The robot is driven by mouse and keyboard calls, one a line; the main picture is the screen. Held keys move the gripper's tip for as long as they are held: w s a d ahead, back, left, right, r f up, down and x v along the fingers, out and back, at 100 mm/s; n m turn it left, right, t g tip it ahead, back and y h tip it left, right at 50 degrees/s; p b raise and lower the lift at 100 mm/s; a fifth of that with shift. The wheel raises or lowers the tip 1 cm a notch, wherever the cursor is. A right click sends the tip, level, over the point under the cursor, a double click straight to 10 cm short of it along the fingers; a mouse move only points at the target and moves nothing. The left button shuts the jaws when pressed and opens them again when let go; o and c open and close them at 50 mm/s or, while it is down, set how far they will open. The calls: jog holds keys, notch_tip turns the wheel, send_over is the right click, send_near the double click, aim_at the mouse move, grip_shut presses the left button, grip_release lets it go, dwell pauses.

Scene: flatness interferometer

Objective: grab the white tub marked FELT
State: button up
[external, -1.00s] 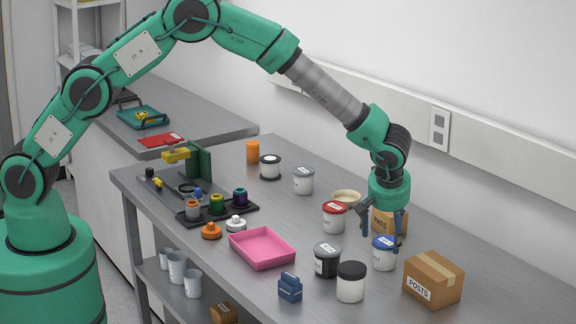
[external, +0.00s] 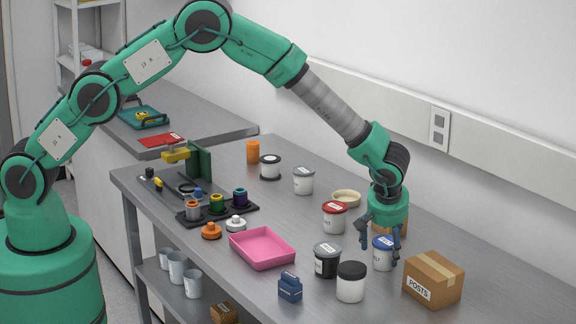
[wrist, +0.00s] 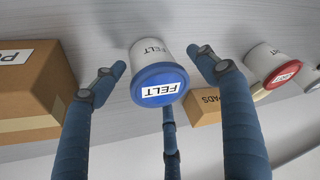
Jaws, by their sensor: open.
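The white tub marked FELT (external: 382,260) has a blue lid and stands upright on the bench at the right. In the wrist view the blue-lidded FELT tub (wrist: 158,88) lies between my spread fingers, with its label readable on lid and side. My gripper (external: 379,249) is open and points down at the tub. In the wrist view my gripper (wrist: 157,62) has one finger left of the tub, one right, and a third partly hidden behind the lid. Gaps show beside the left and right fingers; contact with the third cannot be told.
A POSTS box (external: 433,280) stands right of the tub, and a PADS box (wrist: 207,108) is close by. A red-lidded tub (external: 334,218), a grey-lidded dark tub (external: 327,261) and a black-lidded white tub (external: 350,283) stand near. A pink tray (external: 262,249) lies left.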

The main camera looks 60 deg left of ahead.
aim_at(386, 241)
jog(key=c, duration=1)
jog(key=shift+r, duration=0.15)
jog(key=shift+c, duration=0.2)
notch_tip(386, 241, up, 10)
jog(key=shift+f, duration=0.15)
dwell(0.3)
